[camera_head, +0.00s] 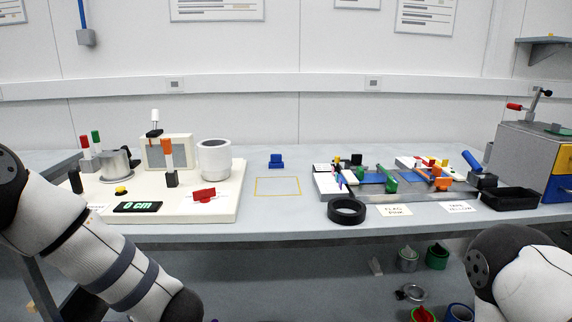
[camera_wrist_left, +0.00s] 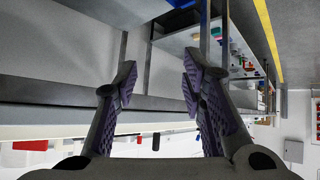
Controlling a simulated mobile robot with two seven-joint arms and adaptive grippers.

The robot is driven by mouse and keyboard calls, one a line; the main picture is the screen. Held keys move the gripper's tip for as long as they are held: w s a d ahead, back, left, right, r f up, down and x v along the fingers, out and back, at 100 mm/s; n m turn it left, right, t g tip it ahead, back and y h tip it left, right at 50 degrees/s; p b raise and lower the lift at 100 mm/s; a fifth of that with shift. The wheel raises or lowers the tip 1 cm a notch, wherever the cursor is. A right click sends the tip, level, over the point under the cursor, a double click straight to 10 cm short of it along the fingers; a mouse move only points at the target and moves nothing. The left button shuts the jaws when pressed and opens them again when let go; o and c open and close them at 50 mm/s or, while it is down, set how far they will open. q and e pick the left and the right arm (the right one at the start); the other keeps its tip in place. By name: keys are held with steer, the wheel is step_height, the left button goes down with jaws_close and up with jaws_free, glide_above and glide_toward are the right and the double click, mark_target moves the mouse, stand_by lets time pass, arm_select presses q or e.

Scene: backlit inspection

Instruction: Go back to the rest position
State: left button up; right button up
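My left gripper (camera_wrist_left: 158,82) shows in the left wrist view with its two dark, padded fingers apart and nothing between them. It is in front of the edge of a grey structure. In the head view, my left arm (camera_head: 100,250) comes in from the left and bends down out of the picture, so its gripper is hidden there. Only a rounded part of my right arm (camera_head: 515,275) shows at the bottom right. My right gripper is not in view.
A grey workbench (camera_head: 275,228) spans the view. It bears a white board (camera_head: 228,205) with instruments, a white cup (camera_head: 214,160), a black ring (camera_head: 346,211), a grey fixture plate (camera_head: 320,185) and a black tray (camera_head: 509,200). Green containers (camera_head: 437,257) stand below. The yellow-outlined area is empty.

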arm_select(q)
steer(key=s+d+f+m+g+h, duration=0.1)
steer(key=s+d+f+m+h, duration=0.2)
steer(key=s+f, duration=0.5)
steer(key=s+d+f+m+g+h, duration=0.15)
steer(key=s+f+m, duration=0.35)
steer(key=s, duration=0.5)
steer(key=s+f+m+g+h, duration=0.2)
steer(key=s+g, duration=0.4)
steer(key=s, duration=1.4)
steer(key=shift+s+f+h, duration=0.15)
steer(key=shift+s+h, duration=0.1)
steer(key=shift+h, duration=0.1)
